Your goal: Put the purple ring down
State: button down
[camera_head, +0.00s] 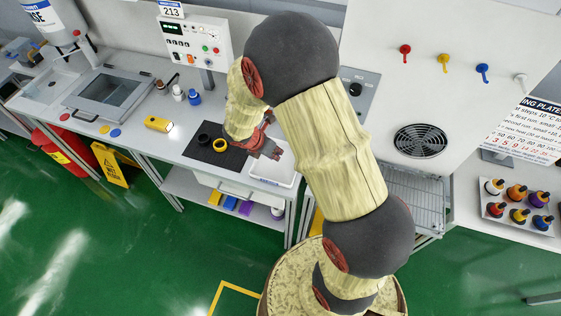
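I cannot make out a purple ring in the head view; my arm and gripper may hide it. My gripper (272,153) is small and partly covered by my own arm. It hangs over the right end of a dark mat (236,158), by the edge of a white tray (270,173). I cannot see whether its fingers are open or shut, or whether they hold anything.
A control box (196,42) stands behind.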

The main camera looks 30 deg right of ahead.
jog(key=shift+s+d+f, duration=0.2)
jog(key=shift+d+f, duration=0.45)
jog(key=shift+f, duration=0.15)
jog(key=shift+d+f+b, duration=0.15)
jog(key=shift+f+b, duration=0.25)
jog(key=shift+f, duration=0.5)
jog(key=shift+d+f+b, duration=0.1)
jog(key=shift+f+b, duration=0.25)
jog(key=shift+f, duration=0.55)
jog(key=shift+f, duration=0.15)
jog(key=c, duration=2)
grip_release()
jog(key=shift+c, duration=0.2)
